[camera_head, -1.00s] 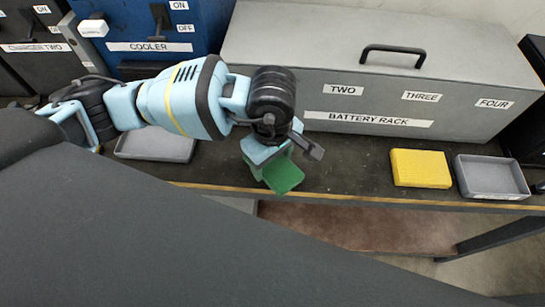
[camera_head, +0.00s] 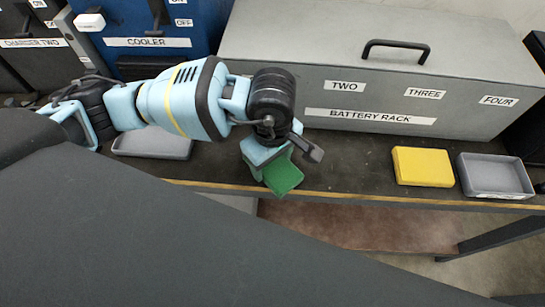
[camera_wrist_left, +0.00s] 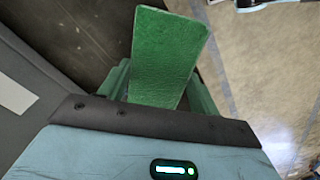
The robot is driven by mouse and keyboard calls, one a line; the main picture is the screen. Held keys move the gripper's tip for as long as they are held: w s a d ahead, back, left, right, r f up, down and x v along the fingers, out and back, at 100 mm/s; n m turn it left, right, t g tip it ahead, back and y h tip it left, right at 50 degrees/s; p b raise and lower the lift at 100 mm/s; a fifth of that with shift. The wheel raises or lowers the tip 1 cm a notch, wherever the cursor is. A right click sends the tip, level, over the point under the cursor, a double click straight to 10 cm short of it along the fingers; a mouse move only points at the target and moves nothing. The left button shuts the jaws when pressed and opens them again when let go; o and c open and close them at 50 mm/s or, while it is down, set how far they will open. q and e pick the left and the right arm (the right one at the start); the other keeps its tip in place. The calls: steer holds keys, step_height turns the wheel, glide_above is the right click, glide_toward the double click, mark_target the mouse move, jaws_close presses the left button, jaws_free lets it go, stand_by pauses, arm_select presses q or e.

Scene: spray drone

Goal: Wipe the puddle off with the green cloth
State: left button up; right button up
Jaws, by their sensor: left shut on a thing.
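The green cloth (camera_head: 284,177) is a flat, stiff-looking pad at the front edge of the dark bench. My left gripper (camera_head: 272,166) is shut on it and holds it near that edge; I cannot tell whether the cloth touches the bench. In the left wrist view the cloth (camera_wrist_left: 166,55) sticks out from between the fingers of the gripper (camera_wrist_left: 160,95). No puddle can be made out on the bench; my arm hides part of the top. My right gripper is not in view.
A yellow block (camera_head: 423,167) and a grey tray (camera_head: 495,177) sit at the bench's right. Another grey tray (camera_head: 153,146) lies left, partly behind my arm. The battery rack (camera_head: 385,80) and blue cooler (camera_head: 150,27) stand at the back. The bench top (camera_head: 345,165) between gripper and yellow block is clear.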

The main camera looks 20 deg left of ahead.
arm_select(q)
steer(key=shift+f, duration=0.4)
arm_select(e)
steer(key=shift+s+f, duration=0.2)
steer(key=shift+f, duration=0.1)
arm_select(q)
steer(key=shift+w, duration=0.15)
steer(key=shift+w+a+b, duration=0.25)
steer(key=shift+w+b, duration=0.15)
steer(key=shift+w, duration=0.3)
steer(key=shift+w+a+b, duration=0.2)
steer(key=shift+w+b, duration=0.15)
steer(key=shift+w, duration=0.35)
steer(key=shift+w+r, duration=0.15)
steer(key=shift+w, duration=0.15)
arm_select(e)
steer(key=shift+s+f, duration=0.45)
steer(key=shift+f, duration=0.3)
arm_select(q)
steer(key=shift+a, duration=0.1)
